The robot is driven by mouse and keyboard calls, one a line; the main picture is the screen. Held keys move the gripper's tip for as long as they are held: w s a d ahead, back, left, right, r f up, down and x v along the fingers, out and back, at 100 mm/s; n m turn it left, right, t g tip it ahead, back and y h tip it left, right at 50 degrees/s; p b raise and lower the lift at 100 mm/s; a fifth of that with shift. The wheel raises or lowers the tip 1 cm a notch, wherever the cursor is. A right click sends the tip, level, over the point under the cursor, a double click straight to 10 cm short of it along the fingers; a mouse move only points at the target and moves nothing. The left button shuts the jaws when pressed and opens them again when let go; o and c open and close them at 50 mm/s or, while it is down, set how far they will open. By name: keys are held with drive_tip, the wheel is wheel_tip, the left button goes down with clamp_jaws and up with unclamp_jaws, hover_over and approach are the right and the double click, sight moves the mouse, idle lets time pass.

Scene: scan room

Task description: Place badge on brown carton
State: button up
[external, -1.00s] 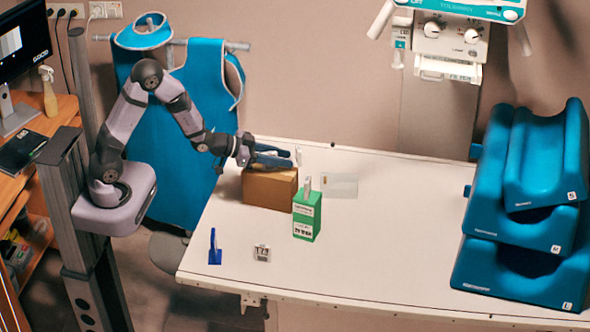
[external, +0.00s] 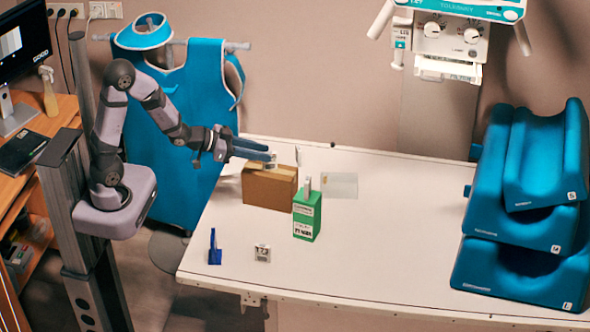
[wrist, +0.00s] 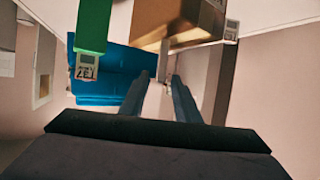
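The brown carton (external: 268,193) stands on the white table in the external view, and its underside-up image fills the top of the wrist view (wrist: 180,18). A small grey-white upright piece, which looks like the badge (external: 272,159), is on the carton's top at my fingertips. In the wrist view the badge (wrist: 162,62) shows as a narrow grey strip against the carton's edge, with gaps to both fingers. My gripper (wrist: 161,76) is open around it; in the external view the blue-grey fingers (external: 268,154) reach in from the left, just above the carton.
A green carton (external: 307,217) stands close in front right of the brown carton. A clear plate (external: 340,186), a blue stand (external: 215,247) and a small labelled block (external: 262,253) are on the table (external: 390,245). Blue cushions (external: 520,220) are stacked at right.

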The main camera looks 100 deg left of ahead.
drive_tip(key=shift+s+d+f+b, duration=0.1)
drive_tip(key=shift+d+b, duration=0.1)
drive_tip(key=shift+b, duration=0.75)
drive_tip(key=shift+d+b, duration=0.1)
drive_tip(key=shift+b, duration=0.45)
drive_tip(key=b, duration=0.1)
drive_tip(key=s+b, duration=0.1)
drive_tip(key=b, duration=0.1)
drive_tip(key=shift+d+r, duration=0.2)
drive_tip(key=shift+r, duration=0.05)
drive_tip(key=shift+s+r+b, duration=0.15)
drive_tip(key=shift+s+b, duration=0.3)
drive_tip(key=shift+b, duration=0.7)
drive_tip(key=shift+s+r, duration=0.3)
drive_tip(key=shift+r, duration=0.05)
drive_tip(key=shift+v, duration=0.9)
drive_tip(key=shift+d, duration=0.1)
